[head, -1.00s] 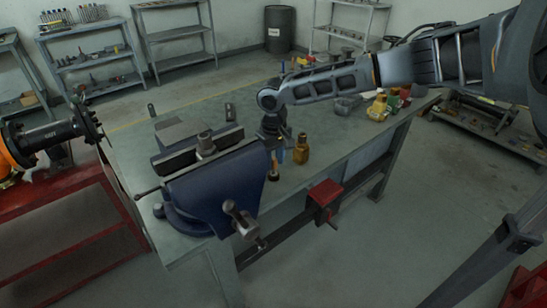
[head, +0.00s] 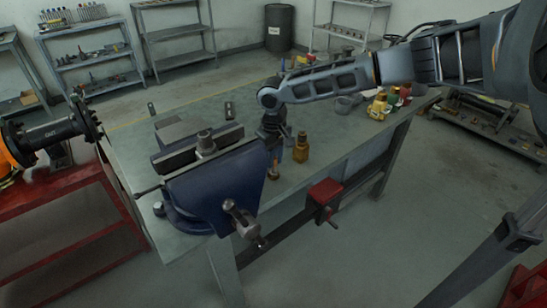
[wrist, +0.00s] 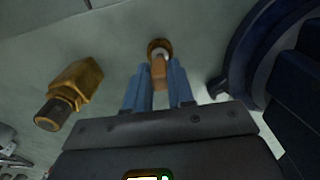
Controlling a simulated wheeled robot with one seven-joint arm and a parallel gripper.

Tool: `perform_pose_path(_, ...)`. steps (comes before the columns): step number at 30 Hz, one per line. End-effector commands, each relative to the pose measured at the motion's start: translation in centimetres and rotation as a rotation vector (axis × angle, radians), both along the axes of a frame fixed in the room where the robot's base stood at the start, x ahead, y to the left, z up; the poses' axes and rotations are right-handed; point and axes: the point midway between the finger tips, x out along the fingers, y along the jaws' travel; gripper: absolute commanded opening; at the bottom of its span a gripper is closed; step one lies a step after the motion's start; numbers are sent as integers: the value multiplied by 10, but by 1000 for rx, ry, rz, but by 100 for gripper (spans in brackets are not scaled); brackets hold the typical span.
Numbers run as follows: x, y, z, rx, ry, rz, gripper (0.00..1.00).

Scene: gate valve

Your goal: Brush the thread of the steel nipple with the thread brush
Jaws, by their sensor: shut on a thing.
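A steel nipple (head: 205,141) stands upright in the jaws of the blue bench vise (head: 215,188). The thread brush (wrist: 158,70), with an orange-brown handle and a round brassy end, stands on the bench right of the vise. Its lower part (head: 272,174) shows in the head view. My gripper (wrist: 160,82) points down and is shut on the brush, with a blue finger on either side of the handle. The fingers hide part of the brush, and I cannot tell whether its end touches the bench.
A brass fitting (head: 301,147) stands close to the right of my gripper; the wrist view shows its dark end. Several coloured containers (head: 380,104) stand at the bench's far right. The blue vise body is close on the left. The bench's front middle is clear.

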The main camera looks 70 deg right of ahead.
Motion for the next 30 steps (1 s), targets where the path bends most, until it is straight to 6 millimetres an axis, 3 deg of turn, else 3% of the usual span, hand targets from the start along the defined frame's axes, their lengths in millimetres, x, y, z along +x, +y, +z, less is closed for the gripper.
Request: perform_pose_path(30,0,0,47,0,-1,0,0)
